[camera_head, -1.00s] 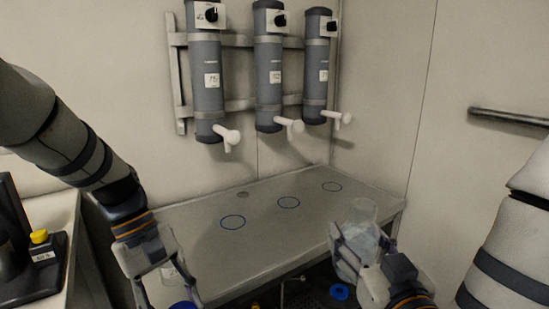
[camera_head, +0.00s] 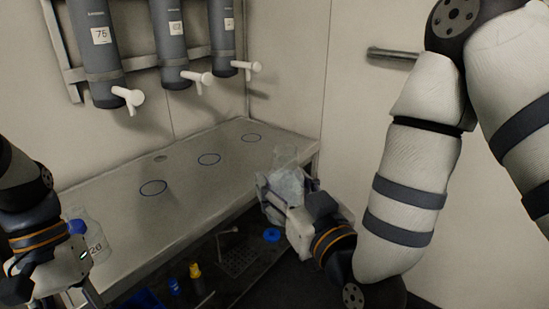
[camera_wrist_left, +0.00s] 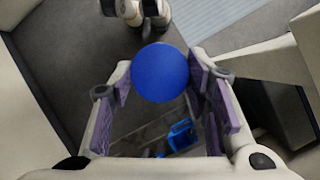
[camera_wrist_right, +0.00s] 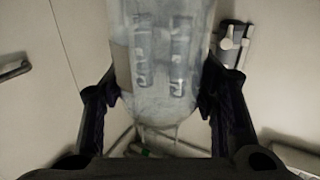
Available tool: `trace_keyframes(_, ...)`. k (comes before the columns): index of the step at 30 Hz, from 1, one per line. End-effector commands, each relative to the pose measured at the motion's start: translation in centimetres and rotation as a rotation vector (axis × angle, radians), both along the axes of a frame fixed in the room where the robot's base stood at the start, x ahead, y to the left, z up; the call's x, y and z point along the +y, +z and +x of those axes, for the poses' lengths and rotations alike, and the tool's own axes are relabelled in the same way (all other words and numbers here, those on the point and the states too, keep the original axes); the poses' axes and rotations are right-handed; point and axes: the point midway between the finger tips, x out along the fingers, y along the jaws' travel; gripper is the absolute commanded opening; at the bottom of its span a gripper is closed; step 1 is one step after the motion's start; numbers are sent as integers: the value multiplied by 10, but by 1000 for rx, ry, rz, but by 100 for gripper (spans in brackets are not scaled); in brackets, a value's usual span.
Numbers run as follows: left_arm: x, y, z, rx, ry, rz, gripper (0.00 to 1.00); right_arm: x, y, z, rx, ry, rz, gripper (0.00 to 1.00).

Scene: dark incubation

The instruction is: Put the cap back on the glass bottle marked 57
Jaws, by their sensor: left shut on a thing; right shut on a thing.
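My right gripper (camera_head: 285,198) is shut on a clear glass bottle (camera_head: 288,180) in front of the bench's right end. In the right wrist view the bottle (camera_wrist_right: 168,65) fills the space between the fingers, with raised markings on its glass; I cannot read a 57. My left gripper (camera_head: 62,280) is shut on another clear bottle (camera_head: 97,238) with a blue cap (camera_head: 77,227) and a white label, at the lower left. In the left wrist view this blue cap (camera_wrist_left: 160,73) shows between the two fingers. A loose-looking blue ring or cap (camera_head: 272,235) lies below the bench.
The bench (camera_head: 120,215) has several blue circles and is otherwise bare. Grey cylinders (camera_head: 98,40) with white taps hang on the wall above it. Below stand a yellow-topped bottle (camera_head: 196,272), a small blue-topped item (camera_head: 174,287) and a rack (camera_head: 240,262).

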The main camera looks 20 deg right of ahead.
Motion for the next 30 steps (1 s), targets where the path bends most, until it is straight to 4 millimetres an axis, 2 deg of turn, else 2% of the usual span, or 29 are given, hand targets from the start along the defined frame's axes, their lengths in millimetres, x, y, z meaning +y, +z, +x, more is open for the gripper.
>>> trace_keyframes(9, 0, 0, 0, 0, 1, 0, 29, 62, -61, -34, 2, 339, -2, 4)
trace_keyframes(15, 0, 0, 0, -1, 1, 0, 29, 93, -90, -51, -1, 510, 0, 4)
trace_keyframes(21, 0, 0, 0, -1, 1, 0, 29, 107, -102, -58, -2, 584, 0, 4)
trace_keyframes(30, 0, 0, 0, -1, 1, 0, 29, 107, -103, -59, 0, 590, -2, 4)
